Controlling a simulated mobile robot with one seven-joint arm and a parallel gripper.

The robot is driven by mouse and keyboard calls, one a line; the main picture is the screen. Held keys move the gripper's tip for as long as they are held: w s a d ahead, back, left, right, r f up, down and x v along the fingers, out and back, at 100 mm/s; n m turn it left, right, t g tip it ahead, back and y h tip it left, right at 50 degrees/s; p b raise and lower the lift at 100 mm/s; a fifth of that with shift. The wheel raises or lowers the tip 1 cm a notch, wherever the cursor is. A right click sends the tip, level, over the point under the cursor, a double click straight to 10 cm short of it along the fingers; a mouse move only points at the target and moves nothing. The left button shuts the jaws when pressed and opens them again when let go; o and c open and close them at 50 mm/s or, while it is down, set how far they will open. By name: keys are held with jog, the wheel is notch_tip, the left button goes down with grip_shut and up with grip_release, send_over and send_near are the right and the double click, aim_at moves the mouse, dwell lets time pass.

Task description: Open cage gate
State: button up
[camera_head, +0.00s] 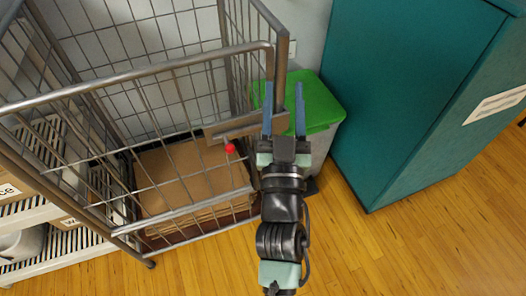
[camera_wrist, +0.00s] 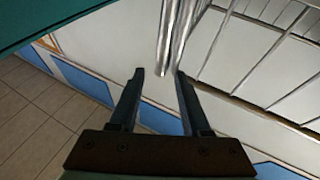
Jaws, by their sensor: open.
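The wire-mesh cage (camera_head: 150,72) stands at the left in the head view. Its gate (camera_head: 175,115) is the mesh panel facing me, with a rounded metal top rail. A flat latch-like bar (camera_head: 245,127) and a red knob (camera_head: 230,149) are at its right side. I cannot tell whether the gate is latched. My gripper (camera_head: 284,92) is open and empty at the cage's front right corner post. In the wrist view the two fingertips (camera_wrist: 159,73) point at upright metal tubes (camera_wrist: 172,38), which end just ahead of and between them. Contact is not clear.
Flat cardboard (camera_head: 175,178) lies in the cage bottom. A bin with a green lid (camera_head: 318,103) stands just behind my gripper. A teal cabinet (camera_head: 400,90) closes off the right. A white shelf (camera_head: 40,215) adjoins the left. Wooden floor (camera_head: 400,245) is clear at front right.

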jog(key=s+a+f+n+g+y, duration=0.1)
jog(key=s+f, duration=0.2)
jog(key=f, duration=0.5)
jog(key=s+a+f+n+g+y, duration=0.1)
jog(key=s+f+g, duration=0.15)
jog(key=f, duration=0.65)
jog(key=y, duration=0.2)
send_near(256, 172)
jog(key=shift+g, duration=0.35)
jog(key=w+b, duration=0.1)
jog(key=w, duration=0.2)
jog(key=w+b, duration=0.1)
jog(key=w, duration=0.3)
jog(key=w+a+b, duration=0.1)
jog(key=w, duration=0.2)
jog(key=shift+w+a+r, duration=0.15)
jog(key=shift+w, duration=0.15)
grip_shut()
